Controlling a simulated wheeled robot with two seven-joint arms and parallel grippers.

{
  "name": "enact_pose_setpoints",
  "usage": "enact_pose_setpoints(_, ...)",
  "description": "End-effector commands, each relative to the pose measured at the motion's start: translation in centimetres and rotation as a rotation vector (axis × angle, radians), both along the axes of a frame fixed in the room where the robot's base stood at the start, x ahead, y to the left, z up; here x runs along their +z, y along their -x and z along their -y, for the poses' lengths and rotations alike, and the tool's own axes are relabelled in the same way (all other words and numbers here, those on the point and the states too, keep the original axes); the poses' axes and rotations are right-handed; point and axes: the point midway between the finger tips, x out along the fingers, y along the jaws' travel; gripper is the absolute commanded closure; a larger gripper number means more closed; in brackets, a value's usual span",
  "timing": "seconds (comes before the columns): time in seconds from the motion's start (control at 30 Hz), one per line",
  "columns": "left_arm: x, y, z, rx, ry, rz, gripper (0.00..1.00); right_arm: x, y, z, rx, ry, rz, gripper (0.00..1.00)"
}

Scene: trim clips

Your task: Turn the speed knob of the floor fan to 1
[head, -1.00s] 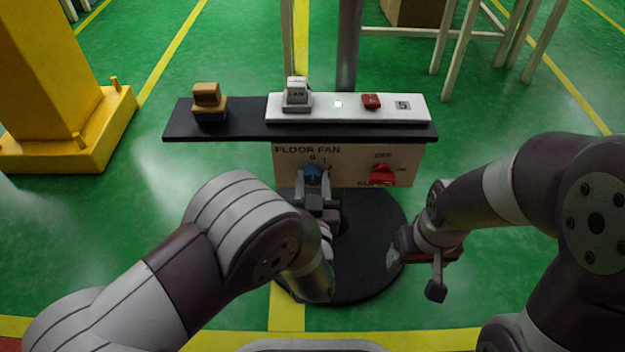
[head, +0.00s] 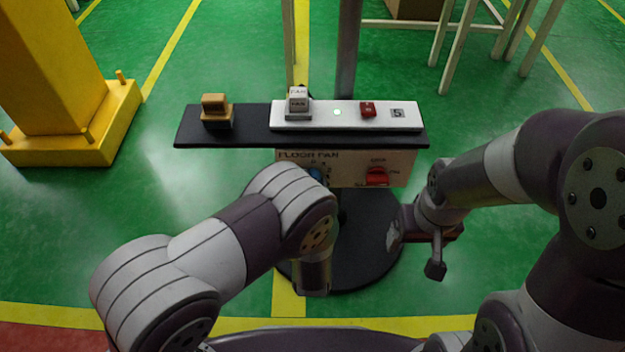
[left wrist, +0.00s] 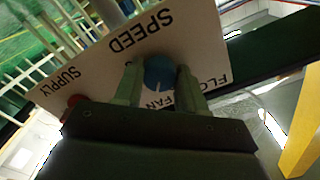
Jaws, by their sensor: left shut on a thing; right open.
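The floor fan's control panel (head: 345,168) is cream, with FLOOR FAN printed on it. Its blue speed knob (head: 316,175) is partly hidden behind my left arm in the head view. In the left wrist view the knob (left wrist: 159,72) sits between the two fingers of my left gripper (left wrist: 158,80), which is shut on it. The panel appears upside down there, with SPEED printed beyond the knob. The knob's setting is not clearly readable. My right gripper (head: 416,252) is open and empty, low and to the right of the panel.
A red supply knob (head: 377,176) is on the panel's right. Above, a dark shelf (head: 250,138) carries an orange-brown block (head: 215,108) and a white strip (head: 320,123) with a grey-white piece and a red piece. A yellow post (head: 55,80) stands left. Green floor is open around the round base (head: 365,250).

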Motion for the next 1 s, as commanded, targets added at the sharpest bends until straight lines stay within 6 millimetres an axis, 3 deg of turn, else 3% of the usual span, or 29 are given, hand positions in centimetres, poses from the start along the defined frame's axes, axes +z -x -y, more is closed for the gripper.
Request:
enact_pose_setpoints(0.53,-0.03,0.01,0.02,-0.001,-0.027,0.000,0.90,0.27,0.00,0.00,0.000,0.000,0.000,0.21)
enact_pose_setpoints(0.57,-0.03,0.01,0.02,-0.001,-0.027,0.000,0.53,0.27,0.00,0.00,0.000,0.000,0.000,0.21)
enact_pose_setpoints(0.6,-0.03,0.01,0.02,-0.001,-0.027,0.000,0.41,0.27,0.00,0.00,0.000,0.000,0.000,0.21)
enact_pose_setpoints(0.63,-0.03,0.01,0.02,-0.001,-0.027,0.000,0.35,0.27,0.00,0.00,0.000,0.000,0.000,0.21)
enact_pose_setpoints(1.0,0.00,-0.12,-0.01,0.000,-0.026,0.000,0.35,0.31,0.00,0.00,0.000,0.000,0.000,0.21)
